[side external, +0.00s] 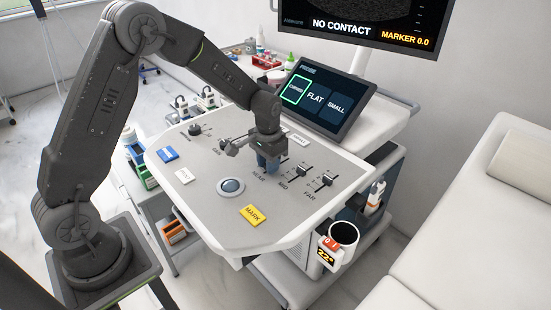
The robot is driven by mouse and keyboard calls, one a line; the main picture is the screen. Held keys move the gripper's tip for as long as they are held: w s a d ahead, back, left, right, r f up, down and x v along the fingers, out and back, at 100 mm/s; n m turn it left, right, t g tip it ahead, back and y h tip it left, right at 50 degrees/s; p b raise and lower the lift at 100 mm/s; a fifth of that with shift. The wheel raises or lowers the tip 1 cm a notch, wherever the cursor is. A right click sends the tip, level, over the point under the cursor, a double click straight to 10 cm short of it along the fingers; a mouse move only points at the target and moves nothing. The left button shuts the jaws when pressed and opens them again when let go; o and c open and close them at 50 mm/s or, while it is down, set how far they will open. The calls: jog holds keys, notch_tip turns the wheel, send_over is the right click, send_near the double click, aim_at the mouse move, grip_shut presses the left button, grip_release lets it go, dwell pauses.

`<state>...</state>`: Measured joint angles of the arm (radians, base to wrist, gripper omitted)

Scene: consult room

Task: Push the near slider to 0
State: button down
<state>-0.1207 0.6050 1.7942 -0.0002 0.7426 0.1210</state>
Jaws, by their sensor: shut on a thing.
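My gripper (268,168) is over the grey control panel (205,152), pointing down at the near slider's place. It is shut on the near slider, whose knob and track are mostly hidden behind my fingers. The "NEAR" label (259,177) shows just below the fingers. The mid slider (301,171) and the far slider (326,180) stand to the right, each with a dark knob on its track. The near slider's setting cannot be read from this view.
A trackball (231,187), a yellow MARK button (253,215), a blue button (167,154) and a white button (184,176) are on the panel. A touchscreen (318,101) rises behind. A monitor (365,20) reads "NO CONTACT" and "MARKER 0.0". A couch (470,230) is at right.

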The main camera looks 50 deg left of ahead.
jog(key=shift+s, duration=0.75)
jog(key=c, duration=0.9)
grip_release()
jog(key=shift+r, duration=0.15)
notch_tip(320, 180, up, 14)
jog(key=shift+f, duration=0.2)
